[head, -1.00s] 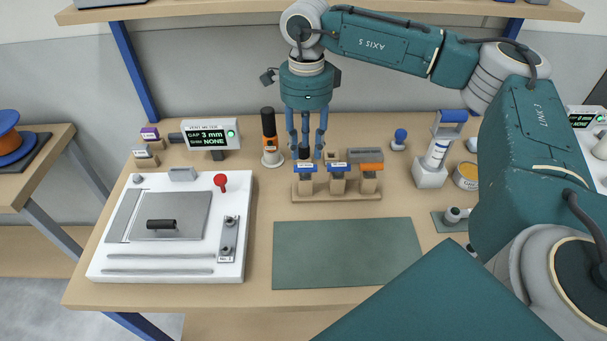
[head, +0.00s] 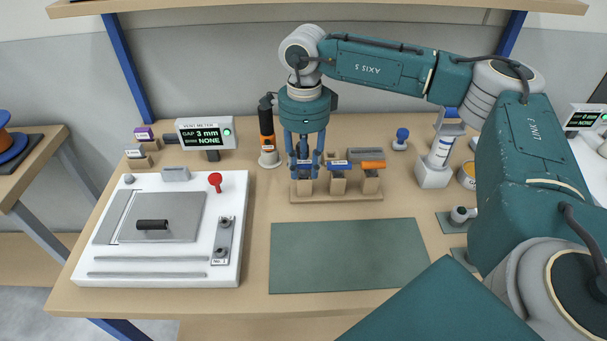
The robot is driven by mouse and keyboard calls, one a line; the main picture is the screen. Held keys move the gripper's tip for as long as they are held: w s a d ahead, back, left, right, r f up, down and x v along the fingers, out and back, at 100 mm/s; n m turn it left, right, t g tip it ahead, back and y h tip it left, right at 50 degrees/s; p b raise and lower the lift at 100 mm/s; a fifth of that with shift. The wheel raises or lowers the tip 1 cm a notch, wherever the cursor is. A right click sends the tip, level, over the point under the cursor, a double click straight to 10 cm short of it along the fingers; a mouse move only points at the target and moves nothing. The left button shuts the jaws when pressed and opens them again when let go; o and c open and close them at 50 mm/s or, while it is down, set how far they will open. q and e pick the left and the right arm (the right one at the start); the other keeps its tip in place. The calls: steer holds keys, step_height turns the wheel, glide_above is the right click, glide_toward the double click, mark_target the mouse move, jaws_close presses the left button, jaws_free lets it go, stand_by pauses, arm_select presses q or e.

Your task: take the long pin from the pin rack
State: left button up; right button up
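The pin rack (head: 350,197) is a light wooden bar near the middle of the table, with several upright blocks on it. The middle block (head: 337,184) has a blue-and-white top and the right block (head: 370,184) an orange top. My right gripper (head: 304,172) points straight down over the left block. Its fingers stand on either side of a dark upright piece there, perhaps the long pin. The fingers hide much of this piece and its label, and I cannot tell whether they touch it. My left gripper is not in view.
A black-and-orange tool (head: 267,135) stands close left of my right gripper. A gap meter (head: 205,133) and a white panel fixture (head: 160,270) are at the left. A white dispenser (head: 435,165) stands right. The green mat (head: 345,255) in front is bare.

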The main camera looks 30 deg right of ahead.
jaws_close()
steer(key=shift+c, duration=2.1)
jaws_free()
jaws_close()
steer(key=shift+r, duration=0.15)
steer(key=shift+r, duration=0.25)
steer(key=shift+r+p, duration=0.65)
steer(key=shift+p, duration=0.05)
